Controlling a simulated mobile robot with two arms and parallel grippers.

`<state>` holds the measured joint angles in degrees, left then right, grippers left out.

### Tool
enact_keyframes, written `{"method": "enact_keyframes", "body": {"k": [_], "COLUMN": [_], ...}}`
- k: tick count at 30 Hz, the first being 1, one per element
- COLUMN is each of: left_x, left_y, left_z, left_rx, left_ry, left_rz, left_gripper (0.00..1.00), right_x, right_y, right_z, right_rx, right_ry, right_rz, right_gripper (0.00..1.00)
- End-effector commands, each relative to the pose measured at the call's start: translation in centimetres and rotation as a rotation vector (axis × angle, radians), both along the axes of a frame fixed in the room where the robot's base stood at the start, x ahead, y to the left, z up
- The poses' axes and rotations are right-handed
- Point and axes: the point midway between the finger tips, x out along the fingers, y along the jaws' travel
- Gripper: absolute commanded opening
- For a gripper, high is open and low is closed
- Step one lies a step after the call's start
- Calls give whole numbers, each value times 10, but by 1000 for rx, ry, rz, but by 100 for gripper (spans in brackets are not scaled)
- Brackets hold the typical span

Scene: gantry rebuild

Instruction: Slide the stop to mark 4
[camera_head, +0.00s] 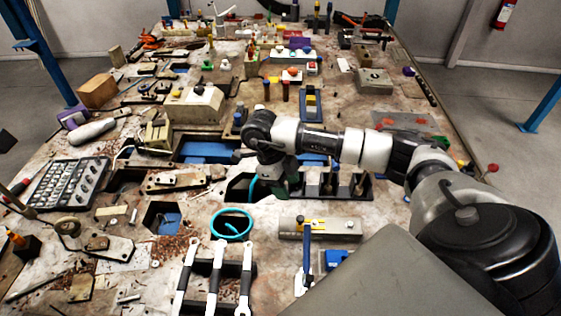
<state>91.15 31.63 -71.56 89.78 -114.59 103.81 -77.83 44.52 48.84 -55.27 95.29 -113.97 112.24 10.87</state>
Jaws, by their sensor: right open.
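My right arm comes in from the right, and its wrist bends down over the middle of the table. My right gripper (273,190) points down beside the dark recess with several upright pegs; it is open, with its fingertips small and partly hidden. My left gripper is not in view.
A teal ring (231,224) lies left of the grey block. A blue-handled tool (306,250) is close to the block. A keypad-like tray (64,183) is at left. The table is crowded.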

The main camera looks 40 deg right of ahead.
Motion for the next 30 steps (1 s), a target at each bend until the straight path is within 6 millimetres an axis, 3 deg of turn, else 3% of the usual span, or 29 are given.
{"method": "enact_keyframes", "body": {"k": [8, 24, 30], "left_x": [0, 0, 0], "left_y": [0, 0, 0], "left_z": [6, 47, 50], "left_rx": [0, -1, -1], "left_ry": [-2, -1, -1], "left_rz": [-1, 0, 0], "left_gripper": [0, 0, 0], "right_x": [-3, -37, -41], "right_y": [-2, -18, -21], "right_z": [-6, -94, -109], "right_rx": [0, 0, 0], "right_ry": [2, 4, 1], "right_rz": [0, -1, 0], "right_gripper": [50, 50, 50]}}
